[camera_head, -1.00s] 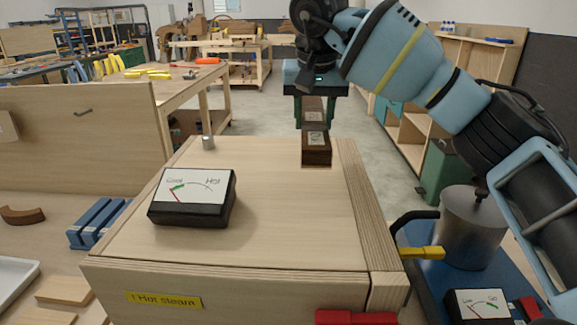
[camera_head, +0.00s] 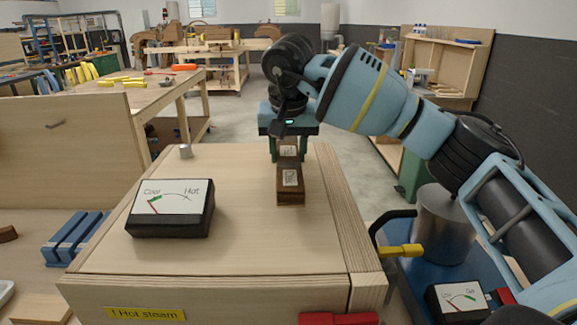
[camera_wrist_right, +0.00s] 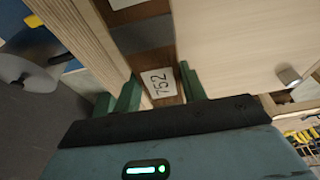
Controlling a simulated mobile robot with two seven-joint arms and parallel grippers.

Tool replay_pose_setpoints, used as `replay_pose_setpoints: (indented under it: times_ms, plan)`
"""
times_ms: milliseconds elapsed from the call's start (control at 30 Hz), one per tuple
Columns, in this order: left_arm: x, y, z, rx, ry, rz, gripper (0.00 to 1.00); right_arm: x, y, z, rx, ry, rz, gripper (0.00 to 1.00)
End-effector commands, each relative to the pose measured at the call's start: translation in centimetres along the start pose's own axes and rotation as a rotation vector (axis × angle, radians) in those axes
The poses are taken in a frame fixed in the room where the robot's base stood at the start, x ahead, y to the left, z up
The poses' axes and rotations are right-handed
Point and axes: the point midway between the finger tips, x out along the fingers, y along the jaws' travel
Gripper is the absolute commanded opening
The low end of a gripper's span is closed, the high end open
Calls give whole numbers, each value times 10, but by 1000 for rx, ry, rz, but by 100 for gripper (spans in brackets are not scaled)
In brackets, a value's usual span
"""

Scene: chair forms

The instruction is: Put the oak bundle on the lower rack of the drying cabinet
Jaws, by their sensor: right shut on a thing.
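My right gripper (camera_head: 289,146) is shut on a long brown wooden bundle (camera_head: 290,196), taken to be the oak bundle. It holds the far end, and the near end points toward me over the right part of a pale wooden box. Whether the bundle touches the box top cannot be told. In the right wrist view, the green fingers (camera_wrist_right: 160,88) stand either side of the bundle (camera_wrist_right: 128,16), by a white label reading 752. A dark band crosses the bundle. My left gripper is out of view.
The pale box (camera_head: 235,245) has a "Hot steam" label and a Cool/Hot gauge (camera_head: 170,208) on top. A small metal knob (camera_head: 186,151) stands at its back left. A metal canister (camera_head: 444,225) and yellow-handled valve (camera_head: 402,250) are at right. Workbenches stand behind.

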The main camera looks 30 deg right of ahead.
Motion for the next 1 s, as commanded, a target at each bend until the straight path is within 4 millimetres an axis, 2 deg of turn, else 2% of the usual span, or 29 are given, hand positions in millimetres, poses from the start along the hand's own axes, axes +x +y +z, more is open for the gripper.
replay_pose_setpoints:
  times_ms: [300,667,700,867,1000]
  plan:
    - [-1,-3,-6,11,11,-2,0,32,0,9,0,2,-1,10]
    - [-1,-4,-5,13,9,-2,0,36,0,10,0,0,0,10]
    - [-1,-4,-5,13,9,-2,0,37,0,11,0,0,1,44]
    - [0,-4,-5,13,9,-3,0,37,0,11,0,0,1,63]
    - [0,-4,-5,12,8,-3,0,37,0,11,0,0,1,63]
